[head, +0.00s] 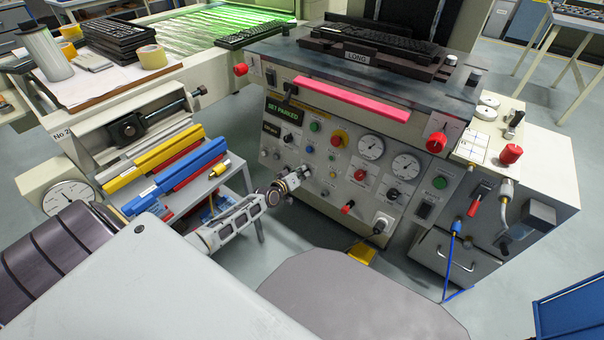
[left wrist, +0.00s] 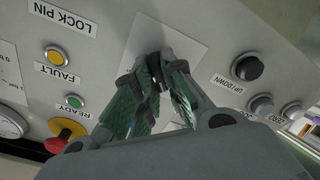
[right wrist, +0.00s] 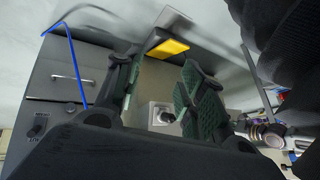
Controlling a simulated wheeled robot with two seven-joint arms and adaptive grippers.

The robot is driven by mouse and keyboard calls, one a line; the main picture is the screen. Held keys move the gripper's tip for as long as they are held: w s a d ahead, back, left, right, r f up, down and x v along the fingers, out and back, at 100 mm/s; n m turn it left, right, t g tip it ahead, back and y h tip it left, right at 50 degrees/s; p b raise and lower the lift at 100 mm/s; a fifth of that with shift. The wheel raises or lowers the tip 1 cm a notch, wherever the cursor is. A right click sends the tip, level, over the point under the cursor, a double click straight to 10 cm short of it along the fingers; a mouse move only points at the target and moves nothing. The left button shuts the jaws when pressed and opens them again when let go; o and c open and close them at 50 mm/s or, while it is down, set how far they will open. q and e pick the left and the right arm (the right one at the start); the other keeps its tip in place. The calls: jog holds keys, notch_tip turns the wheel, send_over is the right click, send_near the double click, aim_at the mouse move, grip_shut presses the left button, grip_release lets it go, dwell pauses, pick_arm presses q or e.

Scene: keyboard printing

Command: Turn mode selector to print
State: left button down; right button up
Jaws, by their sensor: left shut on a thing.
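The control panel (head: 330,150) is a pale grey face with dials, lamps and knobs. My left gripper (head: 298,174) reaches its lower left part. In the left wrist view, its green-padded fingers (left wrist: 157,75) are closed together in front of a pale square plate (left wrist: 190,40) on the panel. They are shut on a small part there, which the fingers mostly hide; I cannot read its label or setting.
Near the left fingers are a black UP/DOWN knob (left wrist: 247,67), a yellow FAULT lamp (left wrist: 54,57), a green READY lamp (left wrist: 74,101) and a red-and-yellow stop button (left wrist: 66,134). A trolley (head: 215,182) with coloured bars stands left of the arm. A yellow pedal (head: 362,252) is low at the machine's front.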

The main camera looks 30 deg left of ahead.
pick_arm(q)
jog(key=shift+r+m+p, duration=0.15)
jog(key=shift+m+p, duration=0.25)
jog(key=shift+m, duration=0.8)
jog(key=m+p, duration=0.1)
jog(key=m, duration=0.2)
jog(key=m+p, duration=0.2)
jog(key=m, duration=0.1)
jog(key=m+p, duration=0.1)
jog(key=m, duration=0.3)
jog(key=shift+d+p, duration=0.25)
jog(key=shift+p, duration=0.1)
jog(key=shift+m+h, duration=0.4)
jog(key=shift+m, duration=0.6)
jog(key=shift+m+p, duration=0.6)
jog(key=shift+m, duration=1)
pick_arm(e)
jog(key=s+d+r+g+h, duration=0.1)
jog(key=d+r+g+h, duration=0.1)
jog(key=r, duration=0.9)
jog(key=shift+s+d+r+n+g, duration=0.2)
jog(key=shift+d+n+g, duration=0.15)
jog(key=shift+d, duration=0.5)
jog(key=shift+f, duration=0.1)
pick_arm(q)
jog(key=c, duration=1.5)
grip_release()
jog(key=shift+d, duration=0.1)
